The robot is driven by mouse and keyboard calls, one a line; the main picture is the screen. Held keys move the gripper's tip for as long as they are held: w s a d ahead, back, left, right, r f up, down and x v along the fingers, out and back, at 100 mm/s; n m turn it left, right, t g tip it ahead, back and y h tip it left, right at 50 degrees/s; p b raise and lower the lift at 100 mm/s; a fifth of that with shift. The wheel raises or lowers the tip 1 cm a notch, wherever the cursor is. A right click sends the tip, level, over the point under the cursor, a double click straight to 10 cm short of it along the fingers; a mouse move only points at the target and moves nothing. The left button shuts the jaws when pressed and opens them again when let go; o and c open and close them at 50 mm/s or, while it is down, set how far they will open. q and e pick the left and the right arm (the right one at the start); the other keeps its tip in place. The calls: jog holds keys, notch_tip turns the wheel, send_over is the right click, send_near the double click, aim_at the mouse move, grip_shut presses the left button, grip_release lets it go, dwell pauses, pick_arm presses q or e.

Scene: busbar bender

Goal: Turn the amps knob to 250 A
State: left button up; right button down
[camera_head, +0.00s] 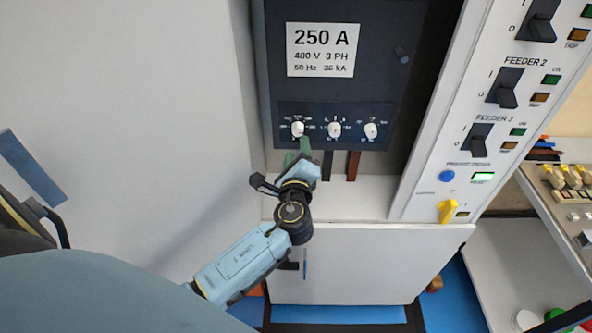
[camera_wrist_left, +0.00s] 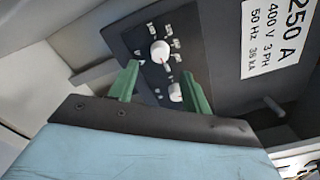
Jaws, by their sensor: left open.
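The dark breaker panel has a row of three white knobs: a left one (camera_head: 297,129), a middle one (camera_head: 334,129) and a right one (camera_head: 371,130). Their small markings are too blurred to read, so I cannot tell which is amps. My left gripper (camera_head: 304,148) is just below the left knob, its green fingers pointing up toward it. In the left wrist view the gripper (camera_wrist_left: 160,70) is open and empty. One white knob (camera_wrist_left: 160,51) shows just beyond the fingertips; another (camera_wrist_left: 176,91) is partly hidden by the right-hand finger. My right gripper is out of view.
A white plate (camera_head: 323,50) above the knobs reads 250 A, 400 V 3 PH. Dark and brown bars (camera_head: 353,165) hang under the panel near my gripper. A white column (camera_head: 470,120) with feeder switches stands at the right. A small dark peg (camera_head: 402,54) sticks out beside the plate.

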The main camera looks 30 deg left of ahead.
pick_arm(q)
jog(key=v, duration=0.6)
jog(key=shift+s+b, duration=0.15)
jog(key=shift+b, duration=0.2)
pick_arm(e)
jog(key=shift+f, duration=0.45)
pick_arm(q)
jog(key=shift+d, duration=0.1)
